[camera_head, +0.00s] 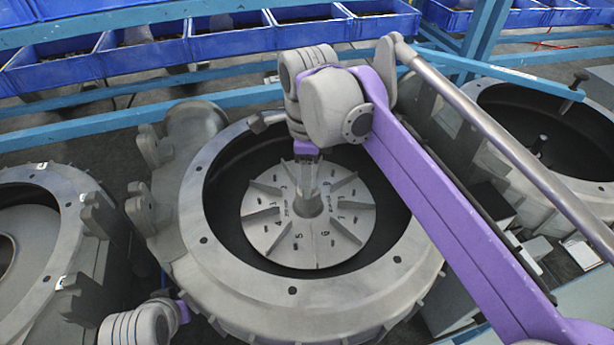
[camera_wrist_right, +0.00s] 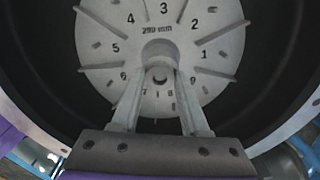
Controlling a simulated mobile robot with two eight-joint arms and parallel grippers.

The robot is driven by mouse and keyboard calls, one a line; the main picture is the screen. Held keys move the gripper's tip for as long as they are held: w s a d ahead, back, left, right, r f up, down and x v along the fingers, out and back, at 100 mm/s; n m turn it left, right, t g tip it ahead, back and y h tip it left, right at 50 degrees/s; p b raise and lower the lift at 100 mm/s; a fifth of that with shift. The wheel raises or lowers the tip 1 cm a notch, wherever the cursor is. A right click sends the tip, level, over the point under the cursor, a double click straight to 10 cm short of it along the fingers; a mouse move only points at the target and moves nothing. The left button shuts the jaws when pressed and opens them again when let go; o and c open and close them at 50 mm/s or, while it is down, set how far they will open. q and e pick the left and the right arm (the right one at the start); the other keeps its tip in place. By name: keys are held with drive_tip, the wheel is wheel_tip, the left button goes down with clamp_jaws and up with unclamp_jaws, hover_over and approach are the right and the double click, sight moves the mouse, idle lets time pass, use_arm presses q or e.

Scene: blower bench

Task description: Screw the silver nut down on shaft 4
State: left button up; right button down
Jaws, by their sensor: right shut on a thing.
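A grey bladed impeller disc (camera_head: 270,238) with printed numbers lies inside the round blower housing (camera_head: 208,268); it also shows in the wrist view (camera_wrist_right: 110,22). A round hub (camera_head: 307,206) rises from its middle. My right gripper (camera_head: 308,184) reaches down over the hub from above. In the wrist view its two fingers (camera_wrist_right: 160,78) converge at the hub's near side, with a small round metal end between them. The fingers are closed on the silver nut, which they mostly hide. No label for shaft 4 is readable. My left gripper's fingers are out of view at the lower left.
The housing's thick bolted rim (camera_head: 230,295) surrounds the disc, with a dark gap between. Another housing (camera_head: 60,200) stands at the left and a dark open one (camera_head: 520,120) at the right. Blue rails (camera_head: 90,130) and blue bins (camera_head: 130,52) run behind.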

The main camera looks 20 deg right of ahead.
drive_tip(key=m, duration=0.4)
drive_tip(key=c, duration=0.7)
unclamp_jaws()
drive_tip(key=shift+f, duration=0.1)
drive_tip(key=n, duration=0.5)
drive_tip(key=shift+s+n, duration=0.1)
drive_tip(key=shift+n, duration=0.2)
drive_tip(key=n, duration=1.9)
